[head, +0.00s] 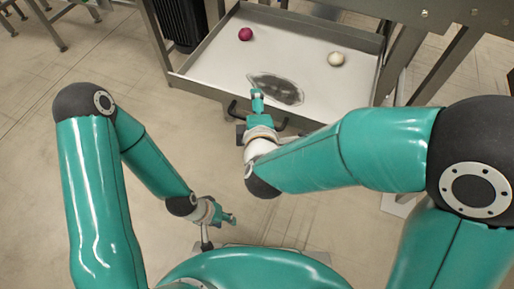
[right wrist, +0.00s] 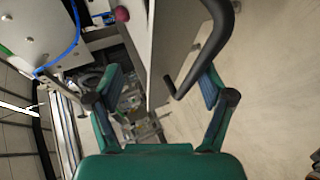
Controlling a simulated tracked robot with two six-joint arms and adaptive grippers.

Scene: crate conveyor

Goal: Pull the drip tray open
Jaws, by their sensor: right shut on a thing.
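The drip tray (head: 210,81) is a shallow metal tray in the upper middle of the head view, and its pale floor shows. A dark red ball (head: 245,34), a whitish ball (head: 336,59) and a dark wet-looking patch (head: 275,89) are in it. Its black handle (head: 233,110) is on the front wall, partly hidden by my right gripper (head: 257,103). In the right wrist view, the handle (right wrist: 192,60) and the tray's front wall lie between the fingers of my right gripper (right wrist: 163,88), which is shut on the handle. My left gripper (head: 230,219) hangs low, away from the tray; its finger gap is unclear.
A metal frame (head: 435,65) with legs stands right of the tray. A black ribbed unit (head: 181,20) is behind its left side. Other metal legs (head: 45,22) stand at the far left. The tiled floor (head: 60,75) left of the tray is clear.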

